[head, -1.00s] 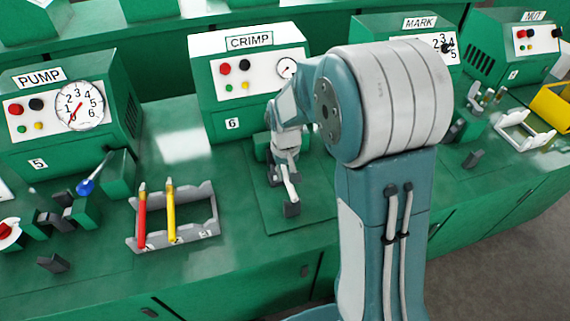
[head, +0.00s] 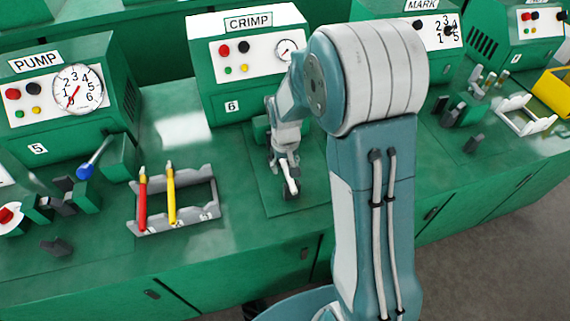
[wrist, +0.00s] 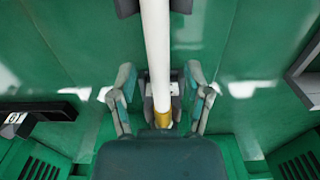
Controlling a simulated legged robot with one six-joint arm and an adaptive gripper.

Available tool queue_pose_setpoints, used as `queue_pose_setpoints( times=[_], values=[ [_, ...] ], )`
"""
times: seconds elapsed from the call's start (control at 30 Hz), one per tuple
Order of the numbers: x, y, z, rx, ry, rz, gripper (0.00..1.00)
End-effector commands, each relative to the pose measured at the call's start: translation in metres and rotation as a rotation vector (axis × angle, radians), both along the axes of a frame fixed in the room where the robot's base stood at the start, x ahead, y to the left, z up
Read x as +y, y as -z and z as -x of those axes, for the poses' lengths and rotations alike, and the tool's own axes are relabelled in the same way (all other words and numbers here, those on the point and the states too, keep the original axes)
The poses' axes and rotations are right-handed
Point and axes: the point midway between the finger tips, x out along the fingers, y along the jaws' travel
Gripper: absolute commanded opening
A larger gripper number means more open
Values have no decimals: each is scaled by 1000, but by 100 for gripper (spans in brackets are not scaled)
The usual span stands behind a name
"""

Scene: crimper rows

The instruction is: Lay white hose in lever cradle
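The white hose (wrist: 156,40) runs straight down the middle of the wrist view and ends in a gold ferrule (wrist: 162,118). My gripper (wrist: 160,82) is open, with one finger on each side of the hose and a gap to it. Grey cradle walls (wrist: 176,92) show close beside the hose near its ferrule end; how deep it sits is hard to tell. Two dark blocks (wrist: 181,5) flank the hose farther up. In the head view my gripper (head: 284,165) is low over the pad before the CRIMP machine (head: 250,80), with the hose (head: 291,183) under it.
A grey rack (head: 205,213) with a red and a yellow tool stands left of the pad. The PUMP machine (head: 60,105) is at the left and the MARK machine (head: 400,60) at the right. A white rack (head: 525,118) lies farther right.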

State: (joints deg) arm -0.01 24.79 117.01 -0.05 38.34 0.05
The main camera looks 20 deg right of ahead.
Motion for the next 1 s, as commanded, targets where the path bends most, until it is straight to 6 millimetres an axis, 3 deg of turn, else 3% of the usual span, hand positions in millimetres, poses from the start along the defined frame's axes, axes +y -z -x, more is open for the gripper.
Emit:
queue_pose_setpoints(
  times=[0.37, 0.8, 1.0],
  values=[
    [0, -10, -1, -5, 0, 0, 64],
    [1, -96, -2, -5, 0, 1, 64],
    [1, -116, -2, -1, 0, 1, 64]
  ],
)
